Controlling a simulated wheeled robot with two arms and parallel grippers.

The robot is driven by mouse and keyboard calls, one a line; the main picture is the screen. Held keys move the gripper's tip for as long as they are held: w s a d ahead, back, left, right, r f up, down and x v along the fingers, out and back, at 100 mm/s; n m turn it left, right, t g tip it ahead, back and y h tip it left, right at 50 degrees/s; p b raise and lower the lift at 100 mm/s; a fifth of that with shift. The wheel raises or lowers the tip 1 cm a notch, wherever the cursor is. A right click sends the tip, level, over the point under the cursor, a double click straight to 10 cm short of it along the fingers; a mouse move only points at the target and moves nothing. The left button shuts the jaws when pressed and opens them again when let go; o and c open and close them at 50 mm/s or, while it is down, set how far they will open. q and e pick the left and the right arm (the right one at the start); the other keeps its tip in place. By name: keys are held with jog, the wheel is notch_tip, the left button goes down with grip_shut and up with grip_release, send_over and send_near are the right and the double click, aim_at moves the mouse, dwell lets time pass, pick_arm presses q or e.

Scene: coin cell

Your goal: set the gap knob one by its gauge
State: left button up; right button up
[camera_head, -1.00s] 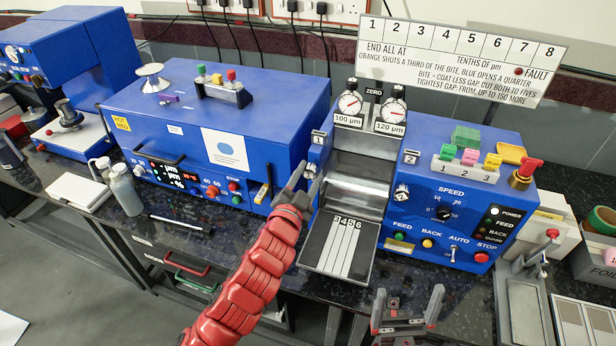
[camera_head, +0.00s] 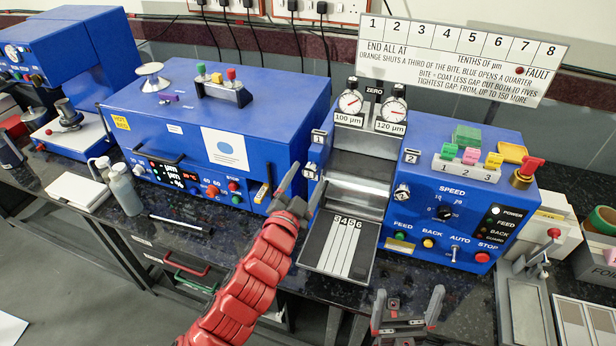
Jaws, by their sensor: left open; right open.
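The blue rolling machine (camera_head: 462,165) stands right of centre. Gap knob one (camera_head: 311,170) is a small pale knob on its left side, below the label "1" (camera_head: 318,137). The left gauge (camera_head: 350,103), above a "100 µm" plate, is a white dial with a red needle; its fine marks are too small to read. The right gauge (camera_head: 393,111) has a "120 µm" plate. Knob two (camera_head: 402,193) is on the front, below label "2". My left gripper (camera_head: 308,177) is open, its fingertips close around or just before knob one; contact cannot be told. My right gripper (camera_head: 408,308) is open and empty, low in front.
A blue oven (camera_head: 215,130) stands close on the left of my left gripper. A sloped tray (camera_head: 310,258) with pale strips lies before the rollers. A sign (camera_head: 460,60) stands behind.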

pick_arm(q)
jog(key=p+v, duration=0.9)
jog(key=v, duration=0.6)
jog(key=shift+s, duration=0.15)
jog(key=shift+a, duration=0.1)
